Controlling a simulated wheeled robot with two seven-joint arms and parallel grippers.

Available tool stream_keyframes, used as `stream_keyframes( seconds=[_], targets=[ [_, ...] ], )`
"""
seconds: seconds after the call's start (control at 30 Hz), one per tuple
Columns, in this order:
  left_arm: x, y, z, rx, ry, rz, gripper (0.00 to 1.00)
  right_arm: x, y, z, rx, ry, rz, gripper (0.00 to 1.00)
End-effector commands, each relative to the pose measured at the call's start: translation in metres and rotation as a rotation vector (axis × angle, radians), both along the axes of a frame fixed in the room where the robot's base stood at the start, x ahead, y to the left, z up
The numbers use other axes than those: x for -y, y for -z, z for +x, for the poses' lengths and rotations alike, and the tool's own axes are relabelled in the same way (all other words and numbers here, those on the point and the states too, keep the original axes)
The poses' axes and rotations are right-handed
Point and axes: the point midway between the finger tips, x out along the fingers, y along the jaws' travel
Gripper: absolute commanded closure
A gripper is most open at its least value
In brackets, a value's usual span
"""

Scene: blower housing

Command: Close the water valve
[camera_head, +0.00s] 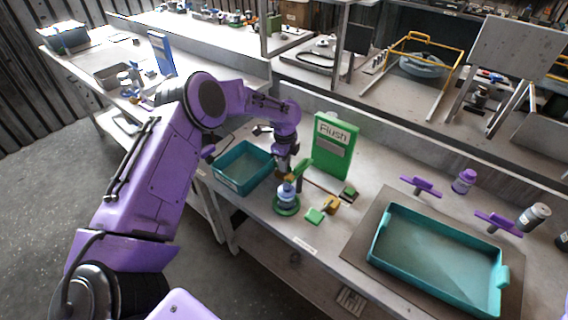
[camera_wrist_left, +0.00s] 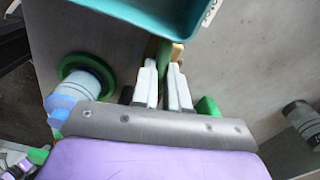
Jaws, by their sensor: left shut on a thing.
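The water valve appears to be the small upright fitting with a blue-grey body (camera_head: 287,194) and a green round base, on the bench in the head view. A green lever (camera_head: 302,168) shows above it. My left gripper (camera_head: 284,174) reaches down from above at this fitting. In the left wrist view its two pale fingers (camera_wrist_left: 163,88) are closed on a thin green piece (camera_wrist_left: 173,78), apparently the lever. A blue-grey cylinder with a green ring (camera_wrist_left: 80,84) stands left of the fingers there. The lever's joint is hidden. My right gripper is not in view.
A teal bin (camera_head: 243,184) stands close left of the fitting. A green block (camera_head: 315,215) and a yellow piece (camera_head: 331,204) lie close right. A large teal tray (camera_head: 376,246) is farther right, with purple-handled parts (camera_head: 421,185) behind it.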

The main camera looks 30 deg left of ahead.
Motion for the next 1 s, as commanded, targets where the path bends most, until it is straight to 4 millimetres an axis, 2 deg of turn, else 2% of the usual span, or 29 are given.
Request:
stream_keyframes(
  seconds=[0.4,0.97,1.0],
  targets=[
    [0.0018,0.0001,-0.0009,0.002,0.189,-0.004,1.00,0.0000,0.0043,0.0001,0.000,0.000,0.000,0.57],
    [0.0022,0.0002,-0.0013,0.000,0.219,-0.003,1.00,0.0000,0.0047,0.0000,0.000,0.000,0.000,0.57],
    [0.0022,0.0002,-0.0013,0.000,0.219,-0.003,0.77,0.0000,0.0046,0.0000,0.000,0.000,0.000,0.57]
  ],
)
